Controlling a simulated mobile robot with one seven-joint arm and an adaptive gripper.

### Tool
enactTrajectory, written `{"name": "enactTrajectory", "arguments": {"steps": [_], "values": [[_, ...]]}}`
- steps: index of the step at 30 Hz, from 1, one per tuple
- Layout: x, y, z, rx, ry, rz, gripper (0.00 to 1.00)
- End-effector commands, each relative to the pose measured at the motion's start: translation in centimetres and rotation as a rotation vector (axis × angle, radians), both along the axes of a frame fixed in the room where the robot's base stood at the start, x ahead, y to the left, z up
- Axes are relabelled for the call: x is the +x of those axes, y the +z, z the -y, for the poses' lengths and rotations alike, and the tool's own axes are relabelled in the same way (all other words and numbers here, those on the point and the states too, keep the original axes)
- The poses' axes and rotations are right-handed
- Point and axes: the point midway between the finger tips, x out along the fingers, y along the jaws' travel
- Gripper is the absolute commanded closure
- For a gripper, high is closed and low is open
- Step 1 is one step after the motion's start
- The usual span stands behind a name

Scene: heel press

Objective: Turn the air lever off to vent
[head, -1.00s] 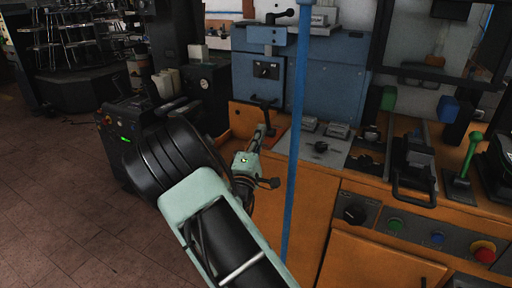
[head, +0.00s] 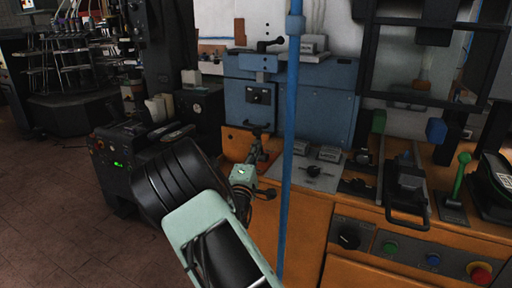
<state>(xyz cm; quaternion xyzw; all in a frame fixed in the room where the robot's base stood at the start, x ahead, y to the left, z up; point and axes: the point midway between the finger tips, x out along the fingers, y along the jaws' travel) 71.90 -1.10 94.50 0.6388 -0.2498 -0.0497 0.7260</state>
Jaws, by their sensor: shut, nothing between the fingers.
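My wrist and gripper hide part of the orange panel behind.
A blue upright pole (head: 289,150) stands close to the right of my gripper. Beyond it are a grey plate with a black knob (head: 314,171), a black clamp handle (head: 405,190), a green lever (head: 461,175) and a red button (head: 480,273). A black machine (head: 120,160) stands left.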

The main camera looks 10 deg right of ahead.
Motion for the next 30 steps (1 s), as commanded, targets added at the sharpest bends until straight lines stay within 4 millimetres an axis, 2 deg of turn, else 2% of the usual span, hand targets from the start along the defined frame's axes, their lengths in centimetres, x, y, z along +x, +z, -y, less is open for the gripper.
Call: {"name": "enactTrajectory", "arguments": {"steps": [17,30], "values": [[0.5,1.0,0.5,0.054,-0.001,-0.074,1.0],[2.2,2.9,1.7,0.203,-0.002,-0.279,1.0]]}}
